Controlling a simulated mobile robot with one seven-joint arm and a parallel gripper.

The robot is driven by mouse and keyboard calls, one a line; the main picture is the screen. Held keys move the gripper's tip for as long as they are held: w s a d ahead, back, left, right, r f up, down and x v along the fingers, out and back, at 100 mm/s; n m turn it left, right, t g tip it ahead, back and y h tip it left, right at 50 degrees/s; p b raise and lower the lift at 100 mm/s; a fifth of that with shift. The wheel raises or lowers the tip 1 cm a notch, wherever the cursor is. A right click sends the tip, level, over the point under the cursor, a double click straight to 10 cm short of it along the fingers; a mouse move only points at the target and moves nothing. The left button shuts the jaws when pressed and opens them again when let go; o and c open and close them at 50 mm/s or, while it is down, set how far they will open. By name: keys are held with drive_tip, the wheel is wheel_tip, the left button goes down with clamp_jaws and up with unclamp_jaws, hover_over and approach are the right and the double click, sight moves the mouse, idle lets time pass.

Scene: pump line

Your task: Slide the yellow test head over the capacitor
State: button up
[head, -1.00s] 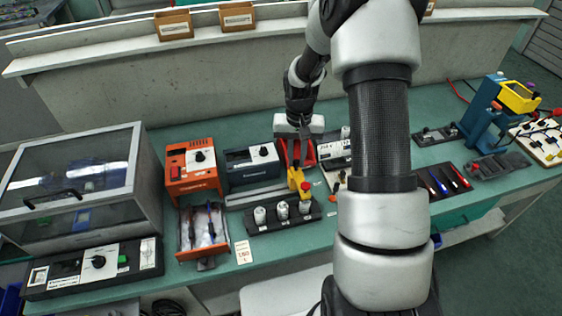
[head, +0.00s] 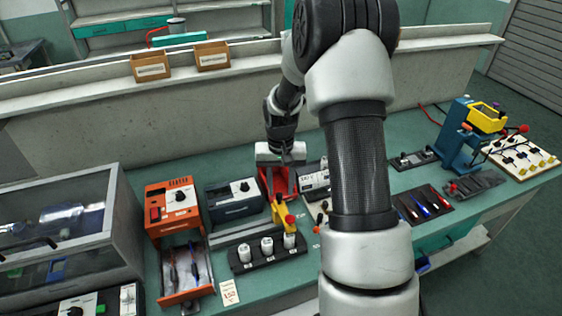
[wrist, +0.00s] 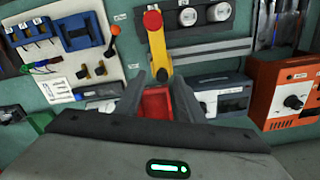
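The yellow test head (head: 280,213) with a red knob stands behind the right end of a black rack (head: 240,266). In the wrist view the test head (wrist: 157,48) points away from me, beyond my fingertips. White capacitors (head: 267,247) stand upright in the rack. The test head is close to the rightmost capacitor (head: 290,240); I cannot tell whether it touches. Two capacitors also show in the wrist view (wrist: 187,16). My gripper (wrist: 151,76) is open, its fingers apart with nothing clearly held. It hangs over a red base (wrist: 155,103) behind the test head.
A grey rail (head: 240,232) runs behind the rack. An orange instrument (head: 173,207) and a dark instrument (head: 232,200) stand left of my gripper. Pens lie in a black tray (head: 424,204). A blue fixture (head: 458,135) stands farther right.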

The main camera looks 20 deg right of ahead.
wheel_tip(320, 180, up, 16)
drive_tip(key=shift+f, duration=0.25)
idle(0.3)
drive_tip(key=s+a+r+n+t, duration=0.25)
drive_tip(key=s+a+r, duration=0.25)
drive_tip(key=s+r, duration=0.6)
drive_tip(key=s+a+n+t, duration=0.1)
drive_tip(key=s+a+t, duration=0.1)
drive_tip(key=s, duration=1.1)
drive_tip(key=shift+a+r+t, duration=0.15)
drive_tip(key=shift+a+t, duration=0.25)
drive_tip(key=shift+t, duration=0.15)
